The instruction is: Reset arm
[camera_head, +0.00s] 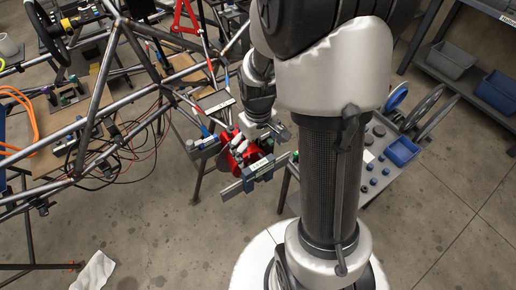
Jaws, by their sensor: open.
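My arm (325,140) stands in the middle of the view, with a white and black shoulder, a dark carbon tube and a white round base. Its wrist part reaches down behind the tube on the left. My gripper (268,134) is small in the picture, just left of the tube. It is open, and its fingertips are partly hidden. Close below and left of it is a red device (236,150) with a grey bar fixture (255,176). I cannot tell whether the gripper touches them.
A tube chassis (105,65) with loose wires fills the left. A small bench (368,205) right of my arm holds several dark knobs and a blue bin (402,151). A shelf (455,85) with bins stands at the upper right. A white cloth (94,271) lies on the floor. Floor is clear at lower right.

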